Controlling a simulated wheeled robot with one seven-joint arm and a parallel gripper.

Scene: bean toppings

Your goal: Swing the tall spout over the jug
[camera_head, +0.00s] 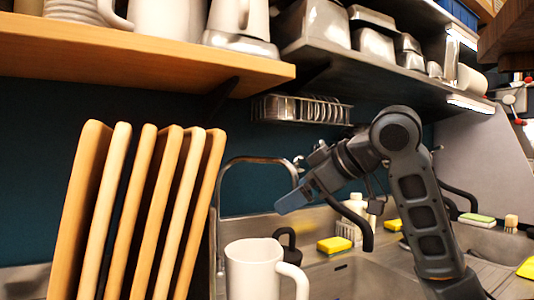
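The tall spout (257,159) is a thin metal arch over the sink. It rises from behind the boards and bends right, and its end reaches down close to my gripper. The cream jug (252,272), with a handle on its right, stands in the lower middle, below the arch in the picture. My gripper (292,200) has blue-grey fingers that point down-left beside the spout's end. I cannot tell if they touch the spout or how far apart they are.
Tall wooden boards (150,210) stand upright at left. A wooden shelf (130,50) with crockery hangs above. Behind my arm are the steel sink (350,280), yellow sponges (334,244), a bottle (356,204) and dark curved fittings (352,217). A wire rack (300,109) hangs above the spout.

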